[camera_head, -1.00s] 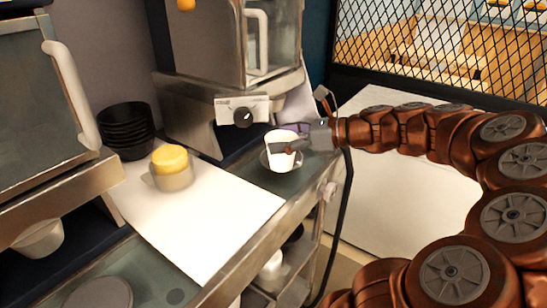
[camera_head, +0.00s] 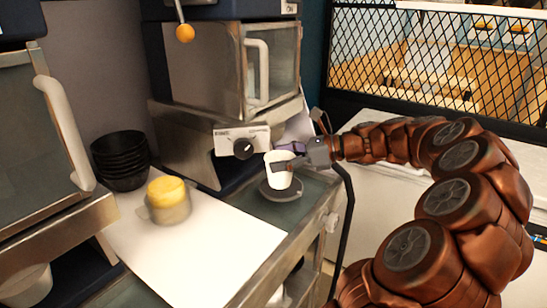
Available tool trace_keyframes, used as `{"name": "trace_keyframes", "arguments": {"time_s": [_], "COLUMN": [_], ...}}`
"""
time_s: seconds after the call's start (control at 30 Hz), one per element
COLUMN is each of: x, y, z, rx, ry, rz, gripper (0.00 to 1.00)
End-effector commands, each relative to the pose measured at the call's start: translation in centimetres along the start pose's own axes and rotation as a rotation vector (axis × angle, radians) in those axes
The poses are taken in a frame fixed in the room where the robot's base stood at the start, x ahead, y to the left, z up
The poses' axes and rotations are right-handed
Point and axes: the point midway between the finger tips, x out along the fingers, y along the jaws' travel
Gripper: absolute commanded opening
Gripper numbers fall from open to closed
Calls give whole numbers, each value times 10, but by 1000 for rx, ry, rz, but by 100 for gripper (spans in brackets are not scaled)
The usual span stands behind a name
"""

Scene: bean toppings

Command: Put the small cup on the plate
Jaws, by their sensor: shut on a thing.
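The small cup (camera_head: 276,179) is white and stands upright, a little right of the picture's middle. My gripper (camera_head: 290,164) reaches in from the right and is shut on the cup at its right side. The dark round plate (camera_head: 283,194) lies on the counter right below the cup. The cup's base is over the plate; I cannot tell whether it touches it. My gripper's fingers cover part of the cup's side.
A stack of black bowls (camera_head: 121,158) and a cup with a yellow top (camera_head: 168,199) stand to the left. A machine with a knob (camera_head: 243,148) is behind the plate. The white sheet (camera_head: 195,255) at the front is mostly bare.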

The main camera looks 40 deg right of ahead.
Motion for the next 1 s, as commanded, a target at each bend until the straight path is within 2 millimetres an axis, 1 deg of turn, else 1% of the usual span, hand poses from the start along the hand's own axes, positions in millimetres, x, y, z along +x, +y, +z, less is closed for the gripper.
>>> {"name": "trace_keyframes", "arguments": {"time_s": [0.03,0.2,0.3,0.4,0.5,0.67,0.9,1.0], "x": [4,18,23,28,31,33,40,42], "y": [-8,-32,-45,-53,-58,-60,-60,-59], "z": [2,2,4,4,3,0,-26,-30], "rx": [0,1,-2,-2,-1,1,2,-2], "ry": [1,1,1,1,1,0,-1,-1], "rz": [0,2,-1,0,1,1,0,0], "gripper": [66,66,66,66,66,66,66,66]}}
